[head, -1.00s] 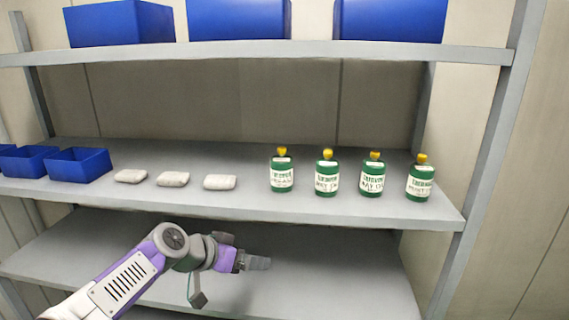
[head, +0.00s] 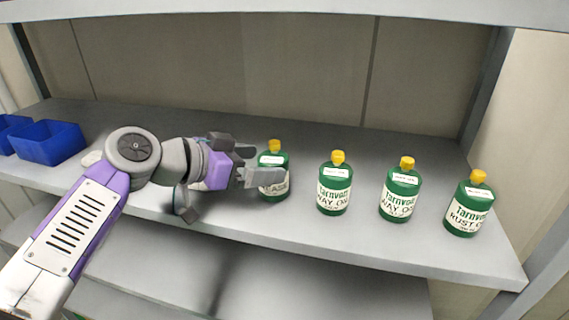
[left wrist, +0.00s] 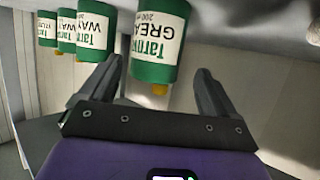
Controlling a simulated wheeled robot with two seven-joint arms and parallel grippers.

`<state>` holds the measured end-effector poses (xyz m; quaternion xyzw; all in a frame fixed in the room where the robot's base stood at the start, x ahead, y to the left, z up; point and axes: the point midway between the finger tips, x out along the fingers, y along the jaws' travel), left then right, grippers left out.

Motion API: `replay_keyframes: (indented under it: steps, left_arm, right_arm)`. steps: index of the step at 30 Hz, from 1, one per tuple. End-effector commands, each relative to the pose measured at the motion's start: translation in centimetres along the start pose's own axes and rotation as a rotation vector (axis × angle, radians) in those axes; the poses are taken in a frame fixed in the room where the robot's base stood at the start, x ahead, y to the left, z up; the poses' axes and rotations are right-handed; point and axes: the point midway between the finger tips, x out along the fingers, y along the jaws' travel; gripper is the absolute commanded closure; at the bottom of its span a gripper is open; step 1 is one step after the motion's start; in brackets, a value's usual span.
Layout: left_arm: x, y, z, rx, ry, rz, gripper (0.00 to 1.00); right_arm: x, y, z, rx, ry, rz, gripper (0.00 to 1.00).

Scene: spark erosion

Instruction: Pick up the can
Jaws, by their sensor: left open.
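Several green cans with yellow caps and white labels stand upright in a row on the shelf. The leftmost can (head: 279,192) is partly hidden behind the fingers of my left gripper (head: 262,177). Whether a finger touches the can I cannot tell. Two cans labelled "WAY O" (head: 335,190) (head: 400,196) and one labelled "RUST" (head: 469,210) stand to its right. My right gripper is not in view.
Blue bins (head: 52,143) sit at the shelf's left end. The shelf (head: 420,262) has a front edge below the cans, an upper shelf (head: 300,12) above and a grey post at the right.

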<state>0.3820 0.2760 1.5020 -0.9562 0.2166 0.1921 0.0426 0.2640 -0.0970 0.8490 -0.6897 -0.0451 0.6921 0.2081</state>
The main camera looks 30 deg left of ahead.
Motion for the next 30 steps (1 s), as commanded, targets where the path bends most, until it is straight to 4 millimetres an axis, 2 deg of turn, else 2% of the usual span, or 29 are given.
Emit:
replay_keyframes:
  steps: [12,16,22,30]
  left_arm:
    - [5.6,0.2,0.2,-0.002,-0.003,0.001,0.09]
    - [6.4,0.2,0.2,-0.001,-0.001,0.000,0.09]
    - [6.5,0.2,0.2,0.000,0.000,0.000,0.09]
    - [6.5,0.2,0.2,0.000,0.000,-0.001,0.49]
  right_arm:
    - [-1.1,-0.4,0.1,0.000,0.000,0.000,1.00]
    - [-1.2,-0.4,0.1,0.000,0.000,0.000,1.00]
    - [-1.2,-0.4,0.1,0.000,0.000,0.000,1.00]
    - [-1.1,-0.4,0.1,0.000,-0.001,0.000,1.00]
